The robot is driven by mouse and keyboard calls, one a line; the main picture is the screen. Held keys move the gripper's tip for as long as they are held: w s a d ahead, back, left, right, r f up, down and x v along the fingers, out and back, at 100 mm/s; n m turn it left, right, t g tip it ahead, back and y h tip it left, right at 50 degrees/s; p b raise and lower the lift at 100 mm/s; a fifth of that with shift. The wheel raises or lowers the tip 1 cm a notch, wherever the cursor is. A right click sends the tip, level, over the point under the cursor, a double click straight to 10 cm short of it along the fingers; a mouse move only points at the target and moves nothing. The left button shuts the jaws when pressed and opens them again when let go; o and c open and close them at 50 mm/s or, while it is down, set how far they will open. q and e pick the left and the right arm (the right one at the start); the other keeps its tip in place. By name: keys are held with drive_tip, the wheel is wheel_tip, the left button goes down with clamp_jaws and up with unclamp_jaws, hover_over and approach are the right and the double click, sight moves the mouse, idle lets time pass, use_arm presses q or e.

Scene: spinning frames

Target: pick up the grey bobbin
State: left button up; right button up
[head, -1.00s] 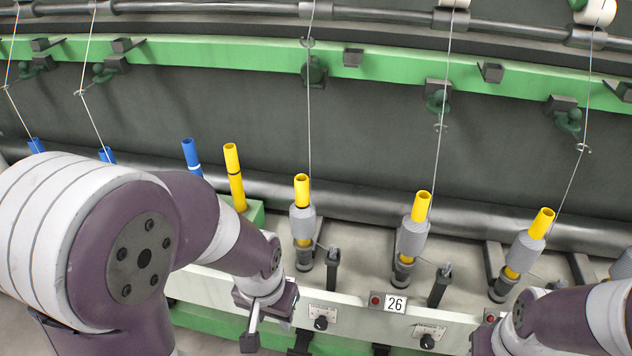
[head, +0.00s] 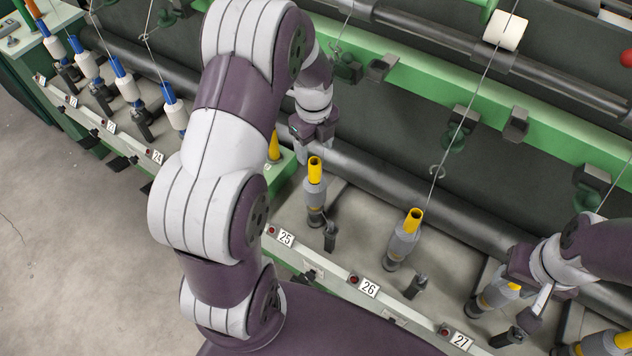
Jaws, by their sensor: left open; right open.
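Grey bobbins on yellow tubes stand on spindles along the machine rail. One (head: 315,193) is by plate 25, one (head: 403,242) by plate 26, and one (head: 490,297) near plate 27. Another (head: 603,345) is cut by the lower right of the picture. I cannot tell which one is meant. My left gripper (head: 303,152) is open and empty, above and behind the first bobbin, with its fingers partly hidden. My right gripper (head: 528,302) is open beside the bobbin near plate 27 and partly covers it. I cannot tell whether they touch.
White bobbins on blue tubes (head: 125,85) stand in a row at the left. A yellow tube (head: 273,145) stands behind my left arm. Dark levers (head: 415,287) stand beside the spindles. A green rail (head: 440,85) and threads hang above. The floor (head: 70,230) at the left is clear.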

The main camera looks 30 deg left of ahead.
sight(314, 160)
use_arm(q)
wheel_tip(314, 160, down, 8)
drive_tip(key=shift+w+a+p, duration=0.1)
drive_tip(key=shift+w+p, duration=0.05)
drive_tip(key=shift+p, duration=0.65)
drive_tip(key=shift+f, duration=0.3)
drive_tip(key=shift+r, duration=0.1)
drive_tip(key=c, duration=0.5)
clamp_jaws()
